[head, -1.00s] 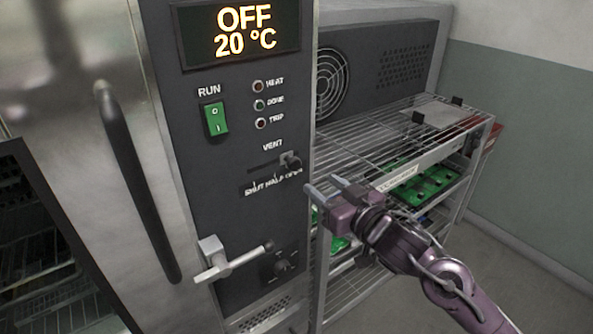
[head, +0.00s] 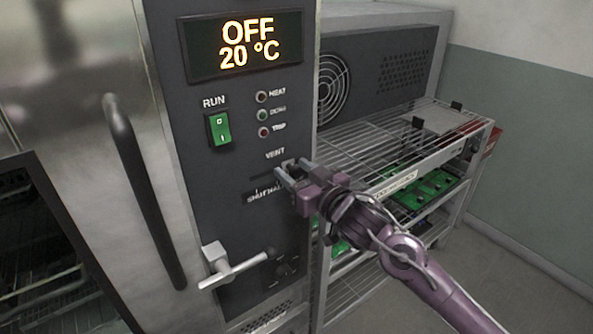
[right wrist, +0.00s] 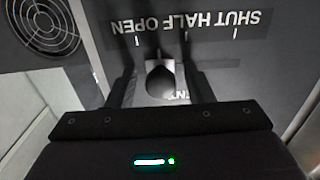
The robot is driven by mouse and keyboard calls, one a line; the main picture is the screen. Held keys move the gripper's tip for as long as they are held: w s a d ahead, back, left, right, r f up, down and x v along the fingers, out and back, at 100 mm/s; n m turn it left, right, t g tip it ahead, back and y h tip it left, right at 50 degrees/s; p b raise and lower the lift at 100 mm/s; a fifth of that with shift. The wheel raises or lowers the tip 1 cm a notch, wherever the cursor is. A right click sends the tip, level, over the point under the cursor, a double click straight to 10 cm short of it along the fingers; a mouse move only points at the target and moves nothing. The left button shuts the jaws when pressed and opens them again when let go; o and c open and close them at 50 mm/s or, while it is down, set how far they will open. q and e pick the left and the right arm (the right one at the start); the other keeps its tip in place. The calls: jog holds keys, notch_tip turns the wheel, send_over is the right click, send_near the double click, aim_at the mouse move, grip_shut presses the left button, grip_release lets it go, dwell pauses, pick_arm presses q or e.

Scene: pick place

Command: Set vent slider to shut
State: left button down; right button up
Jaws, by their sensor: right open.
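The vent slider (head: 289,163) is on the dark control panel, under the word VENT, partly hidden by my right gripper in the head view. In the right wrist view its dark rounded knob (right wrist: 160,80) stands on a light plate, near the OPEN side of the upside-down SHUT HALF OPEN scale (right wrist: 190,22). My right gripper (head: 291,172) is open at the panel. Its two fingers (right wrist: 162,85) stand on either side of the knob, with a visible gap on each side. My left gripper is out of view.
Below the slider are a silver lever handle (head: 235,268) and a dark dial (head: 287,265). A green RUN switch (head: 219,129) and lamps sit above left, under a display (head: 245,45) reading OFF 20 °C. A wire rack (head: 400,150) stands to the right.

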grip_shut()
jog(key=s+a, duration=0.1)
jog(key=a, duration=0.1)
jog(key=s+a, duration=0.4)
jog(key=shift+a+b, duration=0.35)
jog(key=shift+a, duration=0.05)
grip_release()
jog(key=shift+a, duration=0.1)
jog(key=shift+s+d, duration=0.1)
jog(key=shift+d, duration=0.15)
jog(key=b, duration=0.2)
send_near(253, 178)
jog(key=shift+s+d, duration=0.25)
jog(key=shift+s, duration=0.4)
